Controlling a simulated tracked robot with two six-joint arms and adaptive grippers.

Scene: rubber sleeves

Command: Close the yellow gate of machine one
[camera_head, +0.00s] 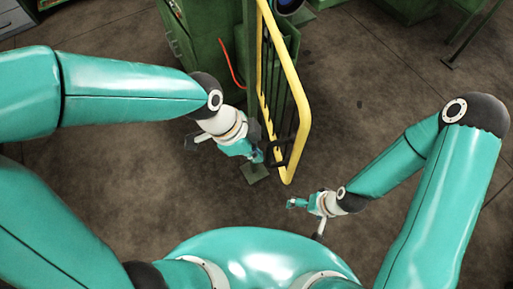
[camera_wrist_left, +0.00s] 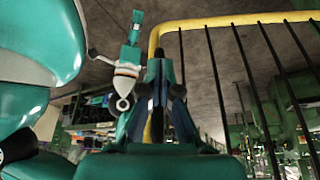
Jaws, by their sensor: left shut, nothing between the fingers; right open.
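The yellow gate (camera_head: 291,80), a tubular frame with dark upright bars, stands beside the green machine in the head view. It angles away from the machine toward me. My left gripper (camera_head: 258,156) is shut and empty, close to the gate's left side near its lower end. In the left wrist view, the yellow rail (camera_wrist_left: 235,20) runs across the top and bends down behind my left gripper's fingers (camera_wrist_left: 160,105); I cannot tell whether they touch it. My right gripper (camera_head: 296,203) is open and empty, below the gate's near end and apart from it.
The green machine (camera_head: 208,40) with a red cable (camera_head: 231,65) stands left of the gate. The floor right of the gate is clear (camera_head: 365,90). Green frames stand at the top right.

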